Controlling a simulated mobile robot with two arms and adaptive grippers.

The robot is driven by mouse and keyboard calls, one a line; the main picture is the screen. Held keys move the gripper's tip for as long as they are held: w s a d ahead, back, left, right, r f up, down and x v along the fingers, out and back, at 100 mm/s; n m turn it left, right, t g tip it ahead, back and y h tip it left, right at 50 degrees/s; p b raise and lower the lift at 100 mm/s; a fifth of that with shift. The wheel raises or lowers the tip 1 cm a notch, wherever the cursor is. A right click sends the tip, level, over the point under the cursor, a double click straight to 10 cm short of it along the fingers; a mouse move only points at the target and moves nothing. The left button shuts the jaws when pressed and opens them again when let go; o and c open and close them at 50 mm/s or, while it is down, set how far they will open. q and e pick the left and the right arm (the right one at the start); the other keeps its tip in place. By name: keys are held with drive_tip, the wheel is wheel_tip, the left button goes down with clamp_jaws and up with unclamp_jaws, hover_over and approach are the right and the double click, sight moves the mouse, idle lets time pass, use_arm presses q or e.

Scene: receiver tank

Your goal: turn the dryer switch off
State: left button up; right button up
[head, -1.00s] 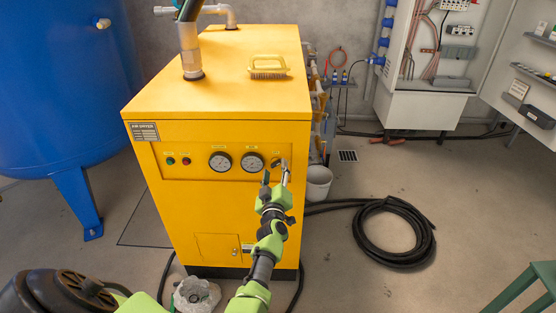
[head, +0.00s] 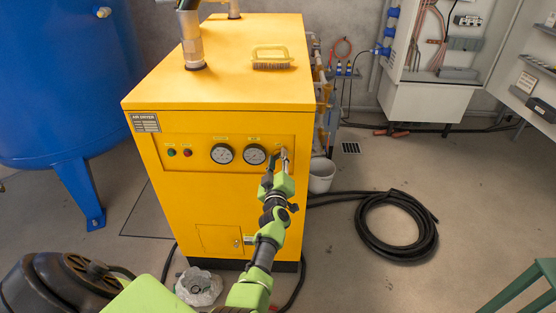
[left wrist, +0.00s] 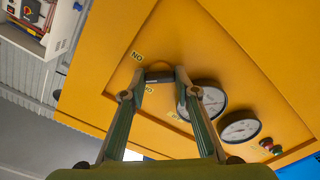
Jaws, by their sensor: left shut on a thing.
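The dryer is a yellow cabinet (head: 215,215) with a front panel holding two gauges and small red and green lamps. My left gripper (head: 278,158) is at the right end of this panel, beside the right gauge (head: 255,154). In the left wrist view, its two fingers (left wrist: 159,79) are on either side of the dark dryer switch (left wrist: 159,75) and shut on it. My right gripper is not in view.
A yellow brush (head: 271,57) lies on top of the dryer. A blue tank (head: 62,80) stands to the left. A black hose coil (head: 432,235), a white bucket (head: 321,176) and a clear plastic bag (head: 199,288) are on the floor. A green stool (head: 520,285) is at the lower right.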

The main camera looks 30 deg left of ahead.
use_arm(q)
drive_tip(key=n+b, duration=0.2)
drive_tip(key=n, duration=0.6)
drive_tip(key=shift+w, duration=0.1)
drive_tip(key=shift+r+n, duration=0.1)
drive_tip(key=shift+n, duration=0.7)
drive_tip(key=shift+r, duration=0.1)
drive_tip(key=o, duration=1.1)
drive_tip(key=shift+w+d, duration=0.1)
drive_tip(key=shift+w, duration=0.05)
drive_tip(key=shift+f, duration=0.2)
drive_tip(key=shift+s, duration=0.2)
